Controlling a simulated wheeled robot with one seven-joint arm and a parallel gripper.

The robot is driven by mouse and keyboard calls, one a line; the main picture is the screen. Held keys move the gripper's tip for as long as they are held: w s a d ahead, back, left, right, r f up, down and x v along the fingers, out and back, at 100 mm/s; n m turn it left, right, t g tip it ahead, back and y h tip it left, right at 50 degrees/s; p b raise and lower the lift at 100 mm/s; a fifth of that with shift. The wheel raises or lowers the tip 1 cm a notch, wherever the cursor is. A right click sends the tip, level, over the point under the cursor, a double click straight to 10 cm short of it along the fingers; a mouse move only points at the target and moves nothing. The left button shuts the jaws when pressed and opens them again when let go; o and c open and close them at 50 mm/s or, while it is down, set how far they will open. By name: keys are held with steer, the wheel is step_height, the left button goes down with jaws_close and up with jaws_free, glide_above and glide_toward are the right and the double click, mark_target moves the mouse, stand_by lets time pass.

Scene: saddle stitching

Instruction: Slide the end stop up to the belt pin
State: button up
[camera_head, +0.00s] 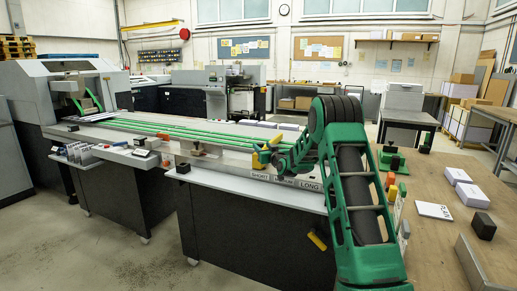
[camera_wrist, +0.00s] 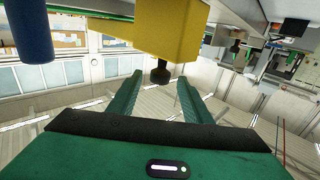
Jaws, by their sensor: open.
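A yellow block with a black knob, seemingly the end stop, fills the top middle of the wrist view (camera_wrist: 150,38). In the head view a yellow part (camera_head: 260,160) shows at the near end of the conveyor, beside my arm. My gripper (camera_wrist: 158,88) is open; its two green fingers stand apart, with the black knob between their tips in the picture. I cannot tell whether they touch it. A blue cylinder (camera_wrist: 30,35) hangs at the upper left of the wrist view; I cannot tell if it is the belt pin. My arm hides part of the conveyor end in the head view.
Green belts (camera_head: 190,132) run along the conveyor to a grey machine (camera_head: 85,90) at left. Labels SHORT and LONG (camera_head: 310,186) line its front edge. A wooden bench (camera_head: 440,185) with white boxes (camera_head: 472,194) and a black block (camera_head: 483,226) stands at right.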

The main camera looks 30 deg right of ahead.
mark_target(262, 145)
steer(key=shift+w+d, duration=0.15)
steer(key=shift+w, duration=0.7)
steer(key=shift+w+d, duration=0.1)
steer(key=shift+w, duration=0.75)
steer(key=shift+c, duration=0.7)
